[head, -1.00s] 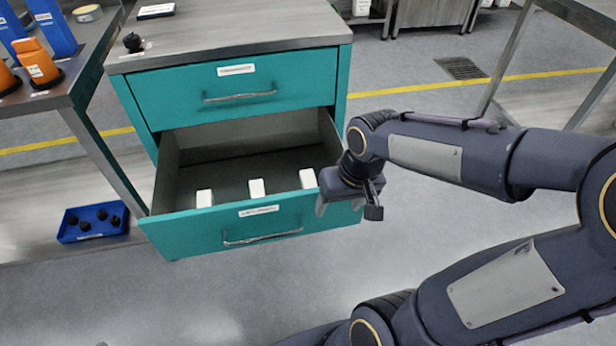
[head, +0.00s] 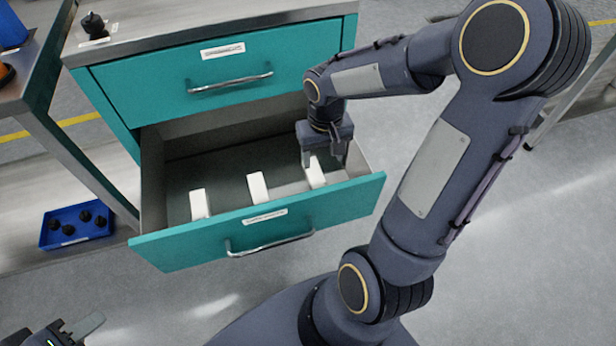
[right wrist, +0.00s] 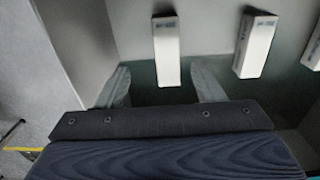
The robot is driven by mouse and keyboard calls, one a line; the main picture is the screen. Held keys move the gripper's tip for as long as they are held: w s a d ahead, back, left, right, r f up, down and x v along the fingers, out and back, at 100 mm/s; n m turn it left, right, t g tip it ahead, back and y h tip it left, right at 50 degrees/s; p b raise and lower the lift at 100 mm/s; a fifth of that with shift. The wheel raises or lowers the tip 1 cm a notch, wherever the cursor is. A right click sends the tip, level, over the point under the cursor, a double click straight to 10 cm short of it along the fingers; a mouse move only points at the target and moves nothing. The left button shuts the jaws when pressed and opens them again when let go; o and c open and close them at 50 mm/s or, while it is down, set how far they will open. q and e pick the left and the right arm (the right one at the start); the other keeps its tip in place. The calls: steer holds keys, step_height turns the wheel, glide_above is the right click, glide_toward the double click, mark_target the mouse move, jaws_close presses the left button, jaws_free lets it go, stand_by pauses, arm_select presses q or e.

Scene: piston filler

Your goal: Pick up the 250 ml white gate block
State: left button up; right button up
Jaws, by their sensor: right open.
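Three white blocks stand in a row in the open lower drawer: a left block (head: 200,204), a middle block (head: 257,188) and a right block (head: 315,173). Their labels are too small to read, so I cannot tell which is 250 ml. My right gripper (head: 322,158) is open, inside the drawer at the right block. In the right wrist view its fingers (right wrist: 160,84) are on either side of the near end of one white block (right wrist: 166,48), with gaps to both sides. A second block (right wrist: 257,45) is to the right. My left gripper (head: 72,332) is partly visible at the bottom left.
The teal drawer front (head: 185,248) and side walls surround the blocks. The closed upper drawer (head: 150,95) is behind and above. A blue tray (head: 48,238) with several black parts lies at the left. Open floor is in front of the cabinet.

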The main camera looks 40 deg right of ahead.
mark_target(315, 175)
steer(key=f+b, duration=0.1)
steer(key=w+f+b, duration=0.1)
steer(key=f, duration=0.1)
steer(key=shift+f, duration=0.1)
step_height(315, 175, down, 2)
steer(key=shift+w+f+b, duration=0.1)
steer(key=shift+f+b, duration=0.15)
steer(key=shift+b, duration=0.3)
steer(key=f, duration=0.1)
steer(key=f+b, duration=0.1)
steer(key=w+f+b, duration=0.1)
steer(key=f, duration=0.1)
steer(key=shift+a+f, duration=0.1)
steer(key=shift+a, duration=0.15)
steer(key=shift+f+b, duration=0.3)
steer(key=shift+f, duration=0.05)
arm_select(q)
step_height(315, 175, down, 7)
steer(key=w, duration=0.1)
steer(key=shift+r, duration=0.2)
arm_select(e)
steer(key=shift+c, duration=0.3)
steer(key=c, duration=1.1)
steer(key=shift+o, duration=0.2)
steer(key=shift+r, duration=0.1)
